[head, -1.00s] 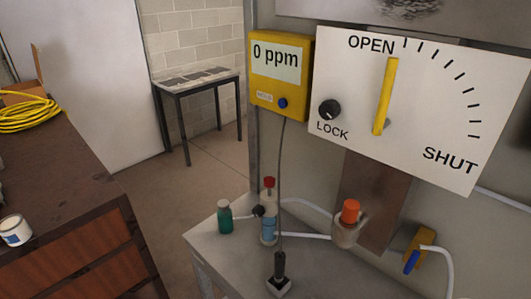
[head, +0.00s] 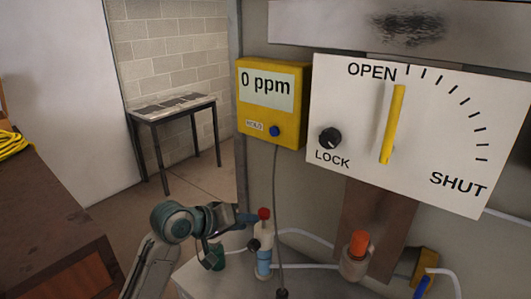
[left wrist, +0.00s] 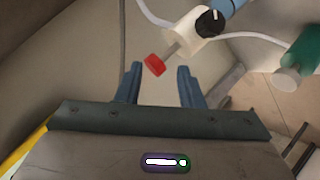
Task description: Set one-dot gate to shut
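A white plate (head: 440,150) marked OPEN and SHUT carries a yellow lever (head: 393,125). The lever stands near upright, its top close to OPEN. A black LOCK knob (head: 330,138) sits at the plate's left. I see no dot mark on the plate. My right gripper is not in view.
A yellow meter (head: 272,103) reading 0 ppm hangs left of the plate. An orange-capped fitting (head: 358,248), a blue-handled yellow valve (head: 422,270) and white tubes are below. A small table (head: 175,107) stands behind.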

